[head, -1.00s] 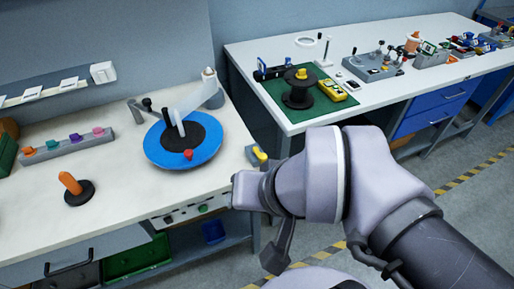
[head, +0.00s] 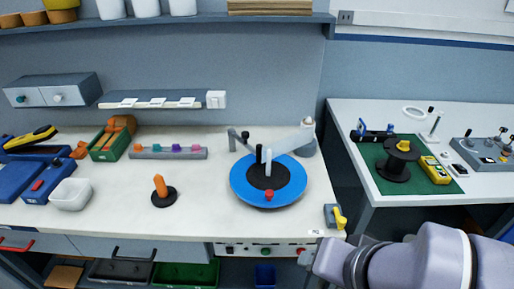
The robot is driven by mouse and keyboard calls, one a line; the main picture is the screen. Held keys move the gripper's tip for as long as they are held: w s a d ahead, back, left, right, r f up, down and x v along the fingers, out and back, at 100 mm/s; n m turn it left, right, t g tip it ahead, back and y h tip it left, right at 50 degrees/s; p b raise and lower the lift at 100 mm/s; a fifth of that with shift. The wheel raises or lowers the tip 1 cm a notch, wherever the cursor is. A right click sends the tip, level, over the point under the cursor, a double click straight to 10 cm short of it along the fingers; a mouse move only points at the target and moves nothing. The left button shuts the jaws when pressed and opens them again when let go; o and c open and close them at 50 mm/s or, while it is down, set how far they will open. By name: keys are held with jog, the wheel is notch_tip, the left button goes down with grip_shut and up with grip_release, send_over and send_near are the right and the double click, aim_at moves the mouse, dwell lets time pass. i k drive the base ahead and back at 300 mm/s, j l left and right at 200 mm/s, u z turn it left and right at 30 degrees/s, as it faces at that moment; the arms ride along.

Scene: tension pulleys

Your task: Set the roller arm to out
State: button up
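A white arm (head: 287,144), which looks like the roller arm, runs from a grey post (head: 308,127) at the back right of the left bench. It reaches down and left over a blue disc (head: 242,190) with a black centre. A white upright peg (head: 268,163) and a black upright peg (head: 259,154) stand near the arm's inner end; I cannot tell which of them belongs to it. A red knob (head: 268,195) sits on the disc's front. My arm comes in at the lower right, apart from the disc. My gripper's fingers are not visible.
A grey bracket with a black knob (head: 245,135) stands behind the disc. An orange handle (head: 160,186) on a black base is to its left. A yellow-handled block (head: 335,216) is at the bench's right front. The right bench holds a black spool (head: 396,160). The bench front-centre is clear.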

aim_at(258, 152)
jog(key=i+j+z, duration=0.25)
jog(key=i, duration=0.25)
jog(key=i+j+z, duration=0.2)
jog(key=i+j, duration=0.25)
